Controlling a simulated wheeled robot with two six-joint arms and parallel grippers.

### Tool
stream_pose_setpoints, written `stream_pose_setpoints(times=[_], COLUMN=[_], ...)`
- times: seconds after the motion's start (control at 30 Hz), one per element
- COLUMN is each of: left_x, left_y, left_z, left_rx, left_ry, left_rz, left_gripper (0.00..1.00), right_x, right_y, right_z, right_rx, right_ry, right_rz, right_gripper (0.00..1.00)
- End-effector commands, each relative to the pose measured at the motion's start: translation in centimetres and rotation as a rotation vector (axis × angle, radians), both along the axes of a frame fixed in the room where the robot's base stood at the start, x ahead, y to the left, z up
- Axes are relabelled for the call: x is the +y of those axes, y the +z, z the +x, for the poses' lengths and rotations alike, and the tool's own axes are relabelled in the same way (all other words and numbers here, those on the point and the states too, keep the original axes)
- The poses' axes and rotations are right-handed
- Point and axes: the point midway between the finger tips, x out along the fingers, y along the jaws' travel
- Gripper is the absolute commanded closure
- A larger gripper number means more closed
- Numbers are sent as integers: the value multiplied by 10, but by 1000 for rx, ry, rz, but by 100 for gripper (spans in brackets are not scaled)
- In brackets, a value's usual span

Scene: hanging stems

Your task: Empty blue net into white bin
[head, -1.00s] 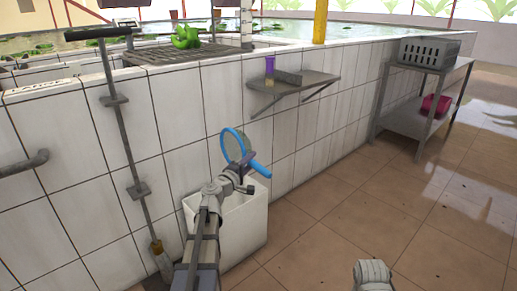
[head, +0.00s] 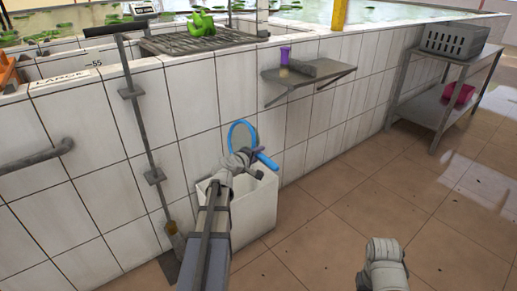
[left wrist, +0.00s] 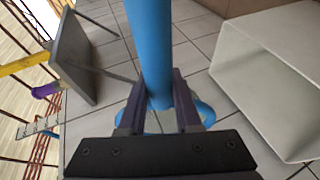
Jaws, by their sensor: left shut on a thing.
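The blue net shows in the head view as a blue hoop (head: 243,136) with a short blue handle (head: 267,160). My left gripper (head: 252,166) is shut on the handle, above the white bin (head: 258,212). The hoop stands roughly upright above the far rim. In the left wrist view the thick blue handle (left wrist: 150,50) runs between the fingers (left wrist: 159,112), and part of the hoop (left wrist: 206,112) shows behind them. The white bin's open mouth (left wrist: 265,60) is at the right there. I cannot make out any contents in the net or bin. My right gripper is not visible, only part of that arm.
A grey wall shelf (head: 335,78) with a purple cup (head: 285,55) is right of the net. A steel rack (head: 420,105) holds a grey crate (head: 455,41). The tiled pool wall is behind the bin. The floor at right is clear.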

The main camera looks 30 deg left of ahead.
Motion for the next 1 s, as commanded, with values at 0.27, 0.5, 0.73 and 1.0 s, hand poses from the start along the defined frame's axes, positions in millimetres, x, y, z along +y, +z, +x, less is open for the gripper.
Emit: stream_pose_setpoints(times=[0.27, 0.5, 0.73, 1.0], left_x=[1, 1, 2, 2], left_y=[6, 5, 4, 3], left_z=[0, 1, 1, 3], left_rx=[162, 319, 492, 766], left_ry=[2, -1, 1, -2], left_rz=[68, 133, 206, 319], left_gripper=[100, 100, 100, 100], right_x=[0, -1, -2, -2], right_y=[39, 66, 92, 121], right_z=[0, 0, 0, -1], right_rx=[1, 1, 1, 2], right_ry=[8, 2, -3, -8], right_rz=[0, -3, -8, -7], right_gripper=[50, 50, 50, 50])
